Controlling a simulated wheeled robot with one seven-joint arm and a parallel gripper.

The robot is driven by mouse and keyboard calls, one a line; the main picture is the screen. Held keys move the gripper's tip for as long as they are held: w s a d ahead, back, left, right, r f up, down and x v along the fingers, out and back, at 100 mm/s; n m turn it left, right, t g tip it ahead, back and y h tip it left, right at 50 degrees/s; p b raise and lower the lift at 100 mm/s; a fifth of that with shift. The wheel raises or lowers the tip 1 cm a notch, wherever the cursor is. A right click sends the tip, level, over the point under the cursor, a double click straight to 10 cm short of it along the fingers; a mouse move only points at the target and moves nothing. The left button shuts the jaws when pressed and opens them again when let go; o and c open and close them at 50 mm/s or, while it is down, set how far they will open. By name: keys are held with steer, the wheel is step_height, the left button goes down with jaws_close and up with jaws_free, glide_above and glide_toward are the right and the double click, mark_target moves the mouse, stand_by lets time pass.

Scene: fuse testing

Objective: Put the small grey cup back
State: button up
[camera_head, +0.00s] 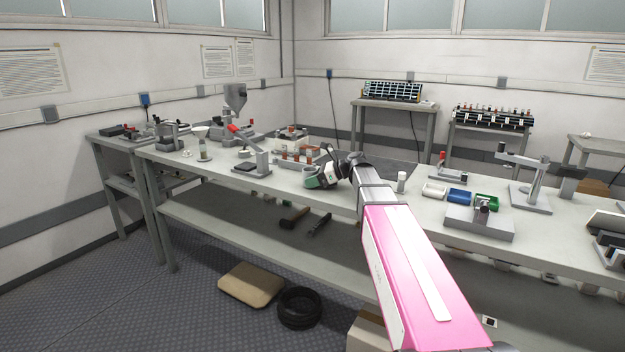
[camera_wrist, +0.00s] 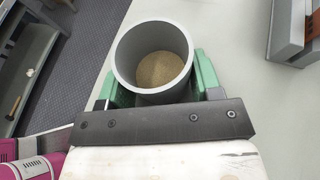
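The small grey cup (camera_wrist: 122,61) is in the wrist view, seen from above, with a tan, sand-like fill inside. The green fingers of my gripper (camera_wrist: 156,90) lie against it on both sides, and my gripper appears shut on it. In the head view, my gripper (camera_head: 317,180) is low over the main workbench, and the cup (camera_head: 308,172) shows at its end, near the bench's front edge. The cup looks upright. Whether its base touches the bench is hidden.
A small white cylinder (camera_head: 401,182) and white, blue and green bins (camera_head: 459,195) stand to the right. Bare bench lies left of the cup.

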steer(key=shift+o, duration=1.4)
steer(key=shift+r, duration=0.15)
steer(key=v, duration=1.2)
steer(key=shift+r, duration=0.1)
